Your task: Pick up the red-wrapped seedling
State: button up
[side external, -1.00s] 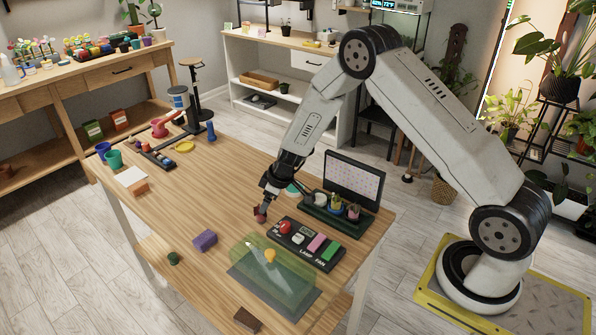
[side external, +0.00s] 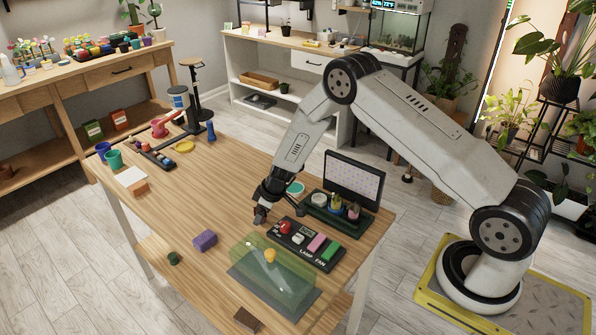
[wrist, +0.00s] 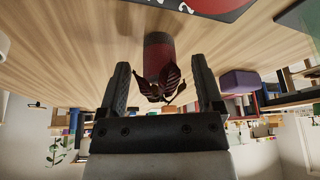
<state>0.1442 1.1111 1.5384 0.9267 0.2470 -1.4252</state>
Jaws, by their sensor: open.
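The red-wrapped seedling (wrist: 158,58) shows in the wrist view as a dull red cylinder with dark red leaves at its near end. It sits on the wooden table (wrist: 75,70), between the two fingers of my gripper (wrist: 160,66). The fingers are apart, with a visible gap on each side of the wrap. In the side view my gripper (side external: 261,214) is low over the table, left of the control panel, and mostly hides the seedling there.
The control panel (side external: 296,239) with a red button and the green translucent cover (side external: 290,282) are close to my gripper. A purple block (side external: 204,240) lies left. A dark tray (side external: 338,222) with small pots stands behind right. The table's middle left is clear.

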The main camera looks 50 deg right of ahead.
jog(key=shift+w+a+f, duration=0.1)
jog(key=shift+w+f, duration=0.1)
jog(key=shift+f, duration=0.3)
grip_shut()
